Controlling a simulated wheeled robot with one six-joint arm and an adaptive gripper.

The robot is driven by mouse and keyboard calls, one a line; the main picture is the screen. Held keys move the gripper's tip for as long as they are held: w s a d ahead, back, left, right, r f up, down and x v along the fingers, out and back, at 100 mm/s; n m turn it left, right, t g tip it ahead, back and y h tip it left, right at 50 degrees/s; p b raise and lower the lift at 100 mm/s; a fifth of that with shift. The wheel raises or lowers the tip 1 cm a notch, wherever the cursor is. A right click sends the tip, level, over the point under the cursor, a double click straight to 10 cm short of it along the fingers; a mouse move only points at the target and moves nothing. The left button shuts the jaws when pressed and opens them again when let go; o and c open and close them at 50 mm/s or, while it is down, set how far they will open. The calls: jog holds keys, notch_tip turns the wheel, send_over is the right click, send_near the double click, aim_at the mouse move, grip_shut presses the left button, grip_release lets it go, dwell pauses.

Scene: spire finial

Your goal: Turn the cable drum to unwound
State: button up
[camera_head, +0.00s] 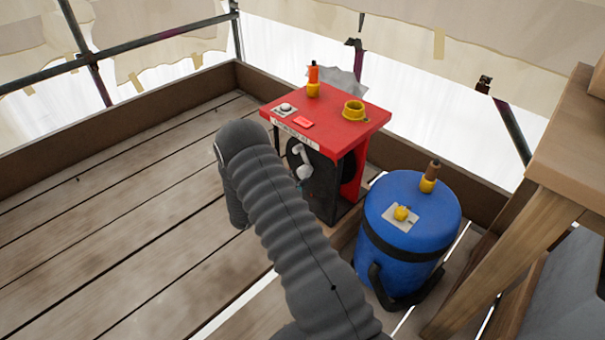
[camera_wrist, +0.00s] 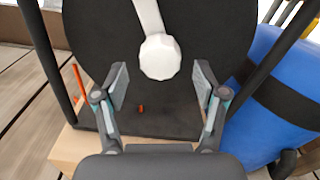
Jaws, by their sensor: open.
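The cable drum (camera_wrist: 95,45) is a black disc in a dark frame under a red top. In the wrist view it fills the upper middle, with a light grey crank arm ending in a faceted white knob (camera_wrist: 159,57). In the head view the drum (camera_head: 318,185) is partly hidden by my arm, and its white crank shows at its left side. My gripper (camera_wrist: 160,82) is open and empty, its two fingers on either side of the knob and a little below it in the picture. I cannot tell whether they touch the knob.
The red top (camera_head: 345,107) carries a button, an orange-handled tool and a yellow ring. A blue barrel (camera_head: 400,245) stands close on the right, with a wooden bench (camera_head: 565,155) beyond it. Plank floor (camera_head: 110,220) is clear on the left.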

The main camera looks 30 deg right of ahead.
aim_at(301, 175)
jog(key=shift+x, duration=1.75)
grip_shut()
